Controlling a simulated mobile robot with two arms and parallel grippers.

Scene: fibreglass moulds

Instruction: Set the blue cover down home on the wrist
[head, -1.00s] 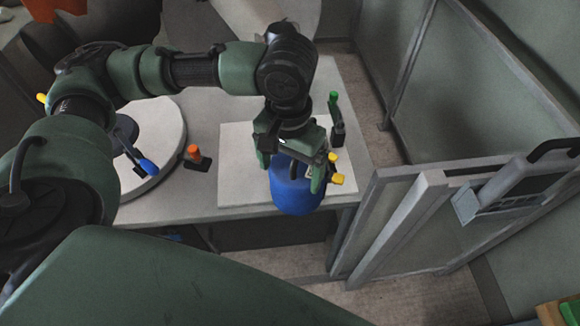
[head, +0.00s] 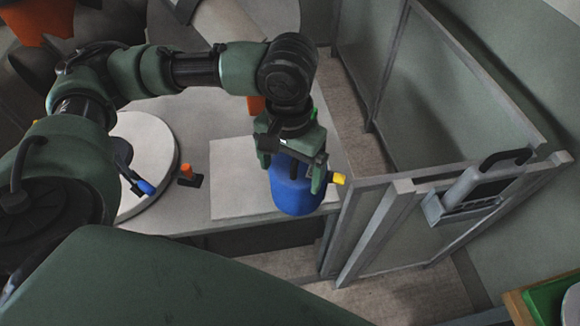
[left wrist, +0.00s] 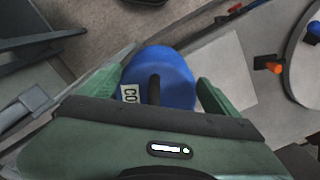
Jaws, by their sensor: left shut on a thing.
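My left gripper (head: 296,168) is shut on the blue cover (head: 296,195) and holds it in the picture over the right front part of a pale square board (head: 232,185). The cover also shows in the left wrist view (left wrist: 175,75), between the two green fingers, with a dark bar across its top and a white label partly reading "CO". I cannot make out the wrist in either view; the cover and gripper hide what lies behind them. Whether the cover touches anything below is unclear. My right gripper is not in view.
A yellow-ended part (head: 338,178) shows right beside the cover. A round pale disc (head: 145,150) and an orange-topped piece (head: 186,172) are to the left on the table. A framed grey fence (head: 385,225) stands close on the right, with a handled panel (head: 478,190).

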